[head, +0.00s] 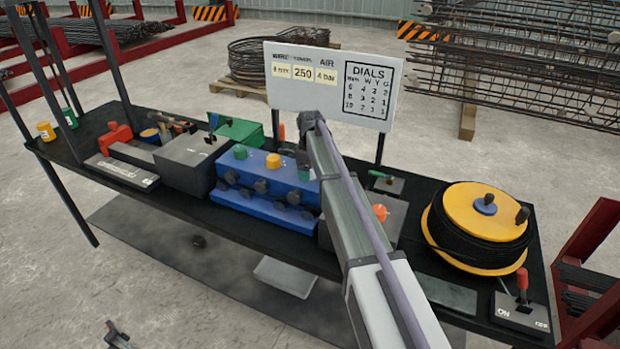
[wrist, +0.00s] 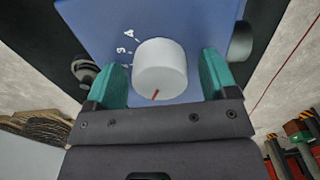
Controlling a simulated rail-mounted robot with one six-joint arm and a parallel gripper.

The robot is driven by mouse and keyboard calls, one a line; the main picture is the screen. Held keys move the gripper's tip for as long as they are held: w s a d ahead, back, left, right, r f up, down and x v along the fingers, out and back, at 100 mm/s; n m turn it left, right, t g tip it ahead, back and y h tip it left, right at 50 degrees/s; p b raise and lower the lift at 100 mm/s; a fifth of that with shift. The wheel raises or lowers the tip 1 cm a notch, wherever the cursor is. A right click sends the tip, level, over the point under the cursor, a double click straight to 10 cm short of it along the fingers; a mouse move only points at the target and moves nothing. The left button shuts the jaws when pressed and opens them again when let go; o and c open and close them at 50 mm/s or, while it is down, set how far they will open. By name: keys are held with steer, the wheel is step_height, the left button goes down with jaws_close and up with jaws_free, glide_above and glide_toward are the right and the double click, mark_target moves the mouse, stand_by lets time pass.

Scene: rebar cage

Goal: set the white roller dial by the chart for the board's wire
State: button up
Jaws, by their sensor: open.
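The white dial (wrist: 160,66) fills the middle of the wrist view, on the blue roller box (wrist: 190,18). Its red mark points toward the bottom, slightly left. Figures stand at its upper left; one looks like 3, another like 4. My gripper (wrist: 159,72) is open, with a green finger on each side of the dial; I cannot tell whether they touch it. In the head view my arm hides the white dial; the blue box (head: 262,208) shows a green dial (head: 240,152) and a yellow dial (head: 273,160). The board (head: 330,98) carries a wire card (head: 282,71) and the DIALS chart (head: 368,88), with columns W, Y, G.
A grey box (head: 190,160) stands left of the blue box. A yellow wire spool (head: 480,225) and an ON switch box (head: 521,312) are at the right of the black bench. Dark round knobs sit along the blue box's front.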

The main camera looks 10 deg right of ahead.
steer(key=shift+r, duration=0.1)
steer(key=shift+c, duration=0.3)
steer(key=c, duration=0.9)
steer(key=shift+o, duration=0.2)
steer(key=shift+m, duration=0.3)
steer(key=m, duration=0.8)
steer(key=shift+m, duration=0.4)
steer(key=m, duration=0.4)
steer(key=shift+m, duration=2.1)
